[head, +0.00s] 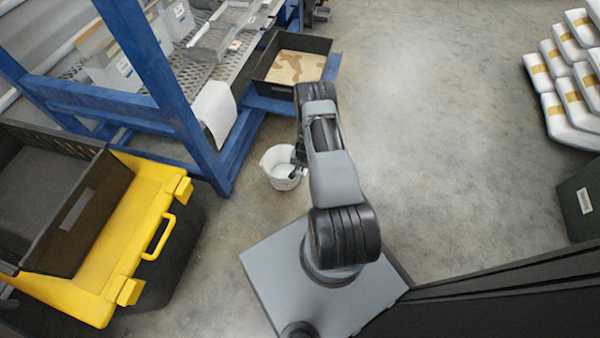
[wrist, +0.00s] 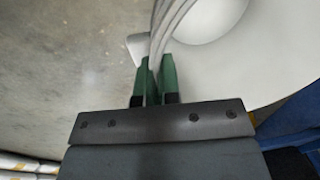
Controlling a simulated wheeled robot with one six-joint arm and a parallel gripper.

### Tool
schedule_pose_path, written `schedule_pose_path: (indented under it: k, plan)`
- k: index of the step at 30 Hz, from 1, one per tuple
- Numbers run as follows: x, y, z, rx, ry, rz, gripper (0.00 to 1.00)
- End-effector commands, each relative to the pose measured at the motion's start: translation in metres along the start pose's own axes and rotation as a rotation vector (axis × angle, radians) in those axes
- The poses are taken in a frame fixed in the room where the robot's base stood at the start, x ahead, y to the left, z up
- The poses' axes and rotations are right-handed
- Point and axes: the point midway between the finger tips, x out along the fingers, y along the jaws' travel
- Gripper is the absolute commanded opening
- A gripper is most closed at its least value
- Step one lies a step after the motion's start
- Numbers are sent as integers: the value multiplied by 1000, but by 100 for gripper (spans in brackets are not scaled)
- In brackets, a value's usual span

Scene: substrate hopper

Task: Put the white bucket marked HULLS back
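A white bucket (head: 274,160) is upright beside the foot of the blue frame, left of my arm. I cannot read any marking on it, and I cannot tell if it stands on the floor or is just above it. My gripper (head: 296,170) is at the bucket's right edge in the head view. In the wrist view the bucket (wrist: 235,70) fills the upper right. Its curved rim runs between the two green fingers of my gripper (wrist: 154,68). The fingers are close together, shut on the bucket's wall with only a thin strip between them.
A blue frame (head: 215,165) with shelves stands upper left, with a black tray (head: 262,72) on its lower rail. A yellow case (head: 130,240) and a dark crate (head: 75,225) are at left. White sacks (head: 570,85) are stacked at right. The middle floor is clear.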

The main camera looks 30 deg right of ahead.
Motion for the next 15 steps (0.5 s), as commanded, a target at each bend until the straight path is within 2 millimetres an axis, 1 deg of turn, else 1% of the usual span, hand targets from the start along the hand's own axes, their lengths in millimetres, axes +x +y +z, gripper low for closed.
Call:
schedule_pose_path:
  k: [4,9,11,15]
  plan:
    - [11,-4,6,-1,-1,0,0]
    - [36,-2,6,1,-1,0,0]
    - [40,-1,6,0,-1,0,0]
    - [39,-2,6,0,0,0,0]
